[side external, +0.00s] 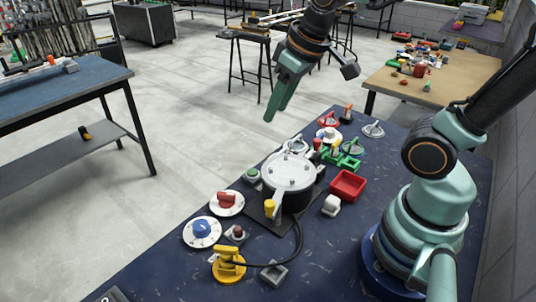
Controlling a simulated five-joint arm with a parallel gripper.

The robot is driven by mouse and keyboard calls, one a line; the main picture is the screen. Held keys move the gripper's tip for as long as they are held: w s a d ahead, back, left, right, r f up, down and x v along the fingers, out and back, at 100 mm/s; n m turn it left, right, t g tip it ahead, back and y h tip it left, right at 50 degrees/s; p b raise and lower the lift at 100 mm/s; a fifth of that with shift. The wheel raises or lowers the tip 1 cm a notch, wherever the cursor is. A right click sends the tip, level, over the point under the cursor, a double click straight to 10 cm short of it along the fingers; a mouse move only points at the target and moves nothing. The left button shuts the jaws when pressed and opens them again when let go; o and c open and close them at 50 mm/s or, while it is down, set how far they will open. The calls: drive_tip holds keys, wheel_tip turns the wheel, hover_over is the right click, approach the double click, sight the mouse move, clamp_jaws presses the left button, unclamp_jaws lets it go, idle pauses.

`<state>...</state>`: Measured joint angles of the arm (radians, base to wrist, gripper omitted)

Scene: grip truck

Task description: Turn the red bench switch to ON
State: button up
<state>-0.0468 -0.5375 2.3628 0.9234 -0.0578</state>
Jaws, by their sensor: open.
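A red knob on a round white dial (227,201), which looks like the red bench switch, sits at the left edge of the blue table, left of the silver pot. Its ON and OFF marks are too small to read. My gripper (310,93) is open and empty, high above the far end of the table. It is well apart from the red knob, up and to the right of it in the picture. Nothing covers the knob.
A lidded silver pot (288,172), a yellow clamp-like device (229,264) with a black cable, and a red tray (347,185) crowd the table.

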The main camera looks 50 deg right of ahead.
drive_tip(key=w+a+f+n+g, duration=0.2)
drive_tip(key=w+a+f+n, duration=0.15)
drive_tip(key=w, duration=0.25)
drive_tip(key=n+g, duration=0.1)
drive_tip(key=g, duration=0.1)
approach(226, 193)
wheel_tip(226, 193, down, 9)
drive_tip(key=shift+w+a+r, duration=0.1)
drive_tip(key=shift+a+r, duration=0.05)
drive_tip(key=shift+r, duration=0.05)
clamp_jaws()
